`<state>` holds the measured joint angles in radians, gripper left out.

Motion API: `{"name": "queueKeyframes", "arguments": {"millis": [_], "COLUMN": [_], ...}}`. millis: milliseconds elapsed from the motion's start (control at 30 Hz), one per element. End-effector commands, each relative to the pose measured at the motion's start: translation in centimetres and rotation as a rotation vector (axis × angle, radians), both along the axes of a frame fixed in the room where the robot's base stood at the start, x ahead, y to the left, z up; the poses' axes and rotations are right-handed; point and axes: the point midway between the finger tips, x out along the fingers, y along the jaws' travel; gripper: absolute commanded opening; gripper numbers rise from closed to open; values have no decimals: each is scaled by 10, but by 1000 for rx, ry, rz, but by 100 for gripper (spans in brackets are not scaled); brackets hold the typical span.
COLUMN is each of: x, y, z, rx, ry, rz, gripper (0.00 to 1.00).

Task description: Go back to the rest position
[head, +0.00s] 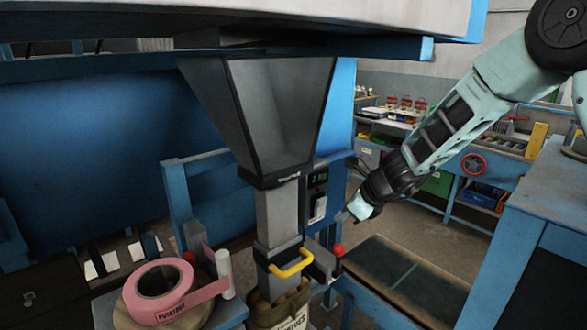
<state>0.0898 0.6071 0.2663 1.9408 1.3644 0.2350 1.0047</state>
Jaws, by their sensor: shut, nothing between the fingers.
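My gripper (359,207) shows at the end of my pale green arm, which reaches in from the upper right. It is shut and holds nothing. It is in the air right of the control box (317,195) with the green display, and above and right of the red-knobbed lever (339,250). The gap between gripper and box is hard to judge. A sack (278,309) with potatoes at its mouth is under the grey spout (277,220), below the yellow handle (292,263). The lower part of the sack is cut off by the picture's edge.
A grey hopper (278,110) hangs above the spout. A pink tape roll (160,289) stands at the lower left. A dark conveyor belt (400,280) runs at the lower right, beside a blue bench (550,185). Shelves with goods (400,120) stand behind. Open floor shows between them.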

Motion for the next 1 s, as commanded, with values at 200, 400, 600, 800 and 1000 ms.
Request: {"name": "queueKeyframes", "arguments": {"millis": [200, 400, 600, 800, 1000], "x": [-112, -250, -352, -389, -393], "y": [85, 110, 78, 48, 43], "z": [-29, -72, -118, -137, -136], "rx": [-237, -484, -684, -775, -787], "ry": [-195, -410, -565, -611, -615], "rz": [737, 1560, 2288, 2661, 2716], "gripper": [0, 0, 0, 0, 0]}}
